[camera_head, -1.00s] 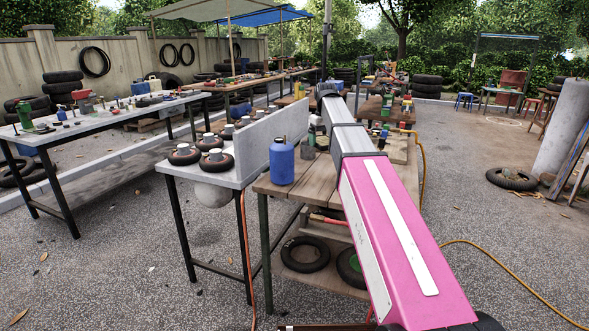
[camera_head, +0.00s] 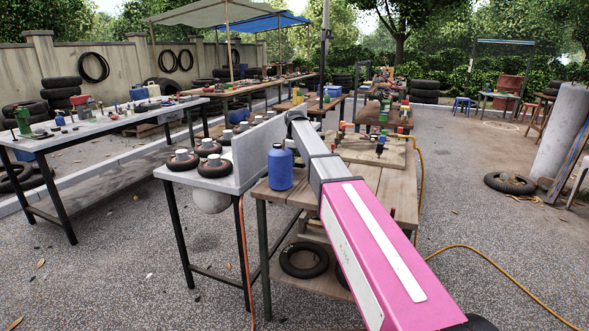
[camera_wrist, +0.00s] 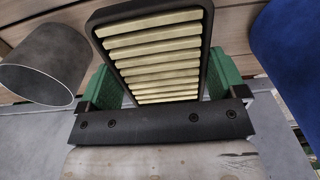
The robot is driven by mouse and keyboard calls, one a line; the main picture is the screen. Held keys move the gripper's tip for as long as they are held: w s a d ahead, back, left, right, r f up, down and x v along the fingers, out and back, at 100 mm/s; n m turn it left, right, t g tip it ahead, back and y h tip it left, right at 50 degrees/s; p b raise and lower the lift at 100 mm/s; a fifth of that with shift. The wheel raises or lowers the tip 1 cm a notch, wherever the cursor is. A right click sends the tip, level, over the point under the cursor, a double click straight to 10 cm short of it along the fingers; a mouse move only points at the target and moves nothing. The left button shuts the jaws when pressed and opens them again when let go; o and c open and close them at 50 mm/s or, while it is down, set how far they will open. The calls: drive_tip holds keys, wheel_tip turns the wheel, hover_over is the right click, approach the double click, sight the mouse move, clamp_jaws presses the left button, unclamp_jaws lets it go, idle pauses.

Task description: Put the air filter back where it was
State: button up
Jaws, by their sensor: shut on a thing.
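In the wrist view the air filter (camera_wrist: 155,55) is a black frame with pale yellow pleats. My gripper (camera_wrist: 165,78) is shut on it, with a green finger at each side of the frame. The filter is tilted in the picture, and its lower edge is hidden by the dark gripper bar. In the head view my arm hides the gripper and the filter. The place where the filter was cannot be told from these frames.
A blue bottle (camera_head: 280,168) stands on the wooden table (camera_head: 400,186), beside a grey upright panel (camera_head: 258,150). In the wrist view a grey hollow cylinder (camera_wrist: 52,62) is left of the filter, and a blue surface (camera_wrist: 285,55) is right. A board with fittings (camera_head: 372,150) lies behind my arm.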

sight(294, 173)
drive_tip(key=shift+f, duration=2.1)
drive_tip(key=shift+f, duration=0.15)
drive_tip(key=o, duration=0.8)
drive_tip(key=shift+c, duration=0.2)
wheel_tip(294, 173, up, 12)
drive_tip(key=shift+r, duration=0.15)
